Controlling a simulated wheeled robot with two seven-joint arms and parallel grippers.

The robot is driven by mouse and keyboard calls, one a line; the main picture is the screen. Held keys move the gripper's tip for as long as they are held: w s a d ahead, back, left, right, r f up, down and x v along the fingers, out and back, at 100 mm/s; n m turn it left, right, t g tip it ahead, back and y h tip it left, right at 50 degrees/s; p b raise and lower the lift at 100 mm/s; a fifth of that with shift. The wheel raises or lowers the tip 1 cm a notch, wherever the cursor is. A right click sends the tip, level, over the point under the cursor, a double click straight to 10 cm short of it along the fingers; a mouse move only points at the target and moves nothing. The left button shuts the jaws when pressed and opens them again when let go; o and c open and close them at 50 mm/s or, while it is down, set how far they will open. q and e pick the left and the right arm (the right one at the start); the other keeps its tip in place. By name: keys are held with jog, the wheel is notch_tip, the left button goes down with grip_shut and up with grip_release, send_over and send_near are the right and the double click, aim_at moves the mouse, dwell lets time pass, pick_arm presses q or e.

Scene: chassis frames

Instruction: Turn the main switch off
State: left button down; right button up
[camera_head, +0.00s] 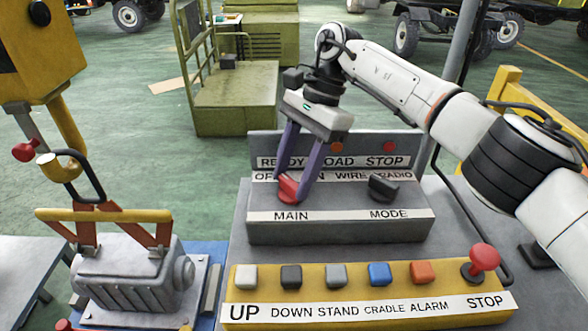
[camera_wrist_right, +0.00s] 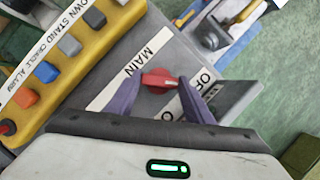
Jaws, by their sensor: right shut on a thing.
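The main switch is a red rotary knob (camera_head: 287,188) on the grey control box (camera_head: 340,228), above the MAIN label (camera_head: 291,216). In the right wrist view the red knob (camera_wrist_right: 158,82) lies between my two purple fingertips, its handle running across from one to the other. My right gripper (camera_head: 292,186) reaches down from above and is shut on this knob. The OFF and ON lettering behind the knob is partly covered by the fingers, so I cannot tell which mark it points to. My left gripper is not in view.
A dark MODE knob (camera_head: 383,188) sits right of the main switch. In front is a yellow panel (camera_head: 245,278) with several coloured buttons and a red STOP knob (camera_head: 484,258). At left, a hoist hook (camera_head: 66,165) holds a grey motor-like part (camera_head: 135,275).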

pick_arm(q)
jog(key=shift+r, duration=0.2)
pick_arm(e)
jog(key=shift+w+n, duration=0.1)
jog(key=shift+n, duration=0.5)
jog(key=shift+n+h, duration=0.3)
jog(key=o, duration=1)
jog(key=shift+o, duration=0.2)
